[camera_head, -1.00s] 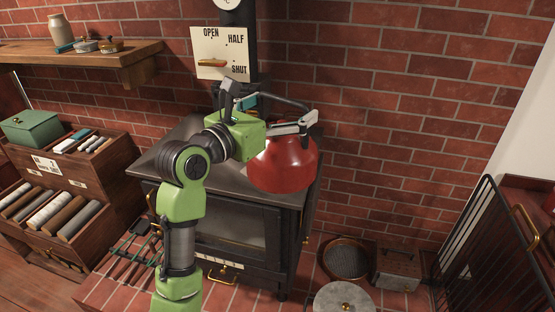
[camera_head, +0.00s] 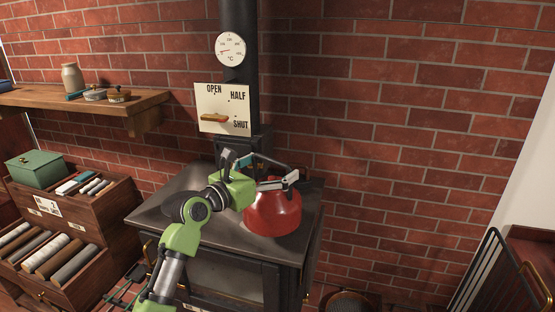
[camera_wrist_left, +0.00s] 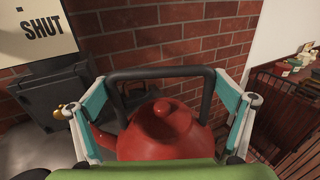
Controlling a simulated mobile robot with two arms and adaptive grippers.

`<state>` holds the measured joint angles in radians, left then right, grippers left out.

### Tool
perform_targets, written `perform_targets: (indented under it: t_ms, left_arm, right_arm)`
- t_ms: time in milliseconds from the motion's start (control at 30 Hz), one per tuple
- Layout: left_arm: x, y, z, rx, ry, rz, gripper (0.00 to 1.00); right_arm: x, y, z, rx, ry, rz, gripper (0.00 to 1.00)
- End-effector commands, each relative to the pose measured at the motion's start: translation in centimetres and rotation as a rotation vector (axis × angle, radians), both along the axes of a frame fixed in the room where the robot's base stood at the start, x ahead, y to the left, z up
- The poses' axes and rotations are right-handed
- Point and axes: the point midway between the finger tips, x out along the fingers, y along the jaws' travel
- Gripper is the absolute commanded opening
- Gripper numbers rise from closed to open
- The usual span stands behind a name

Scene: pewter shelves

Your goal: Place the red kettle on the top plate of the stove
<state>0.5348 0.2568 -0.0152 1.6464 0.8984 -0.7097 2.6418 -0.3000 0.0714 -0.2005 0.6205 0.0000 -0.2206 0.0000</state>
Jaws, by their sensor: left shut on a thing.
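The red kettle (camera_head: 272,213) shows over the right part of the black stove's top plate (camera_head: 178,220); I cannot tell if its base touches the plate. My left gripper (camera_head: 270,176) is shut on the kettle at its dark handle. In the left wrist view, the kettle (camera_wrist_left: 165,135) looks upright between the two teal-lined fingers, with the handle (camera_wrist_left: 160,74) arching across. Part of the kettle's left side is hidden behind my green wrist in the head view. My right gripper is not in view.
A stovepipe (camera_head: 238,60) with a gauge (camera_head: 230,49) rises behind the stove. A damper plate (camera_head: 222,108) marked OPEN, HALF, SHUT is beside it. A brick wall (camera_head: 400,150) stands close behind. A wooden shelf (camera_head: 90,104) and drawers (camera_head: 60,220) are left; a black rack (camera_head: 505,275) is right.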

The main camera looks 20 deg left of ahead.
Motion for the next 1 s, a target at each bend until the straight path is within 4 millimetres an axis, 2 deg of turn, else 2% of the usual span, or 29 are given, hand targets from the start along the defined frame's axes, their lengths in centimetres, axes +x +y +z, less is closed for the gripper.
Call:
perform_targets:
  t_ms: [100, 367, 633, 1000]
  left_arm:
    - [1.0, 0.9, -0.7, -0.004, -0.014, 0.005, 0.39]
    - [1.9, 1.5, -2.0, -0.005, -0.015, 0.003, 0.39]
    - [2.1, 1.7, -5.0, -0.005, -0.014, 0.004, 0.39]
    - [2.1, 1.6, -5.4, -0.005, -0.016, 0.004, 0.39]
  right_arm:
    - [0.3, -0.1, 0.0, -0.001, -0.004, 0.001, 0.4]
    - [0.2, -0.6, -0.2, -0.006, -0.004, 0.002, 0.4]
    - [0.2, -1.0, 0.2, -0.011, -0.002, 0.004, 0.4]
    - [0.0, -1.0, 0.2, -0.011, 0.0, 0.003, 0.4]
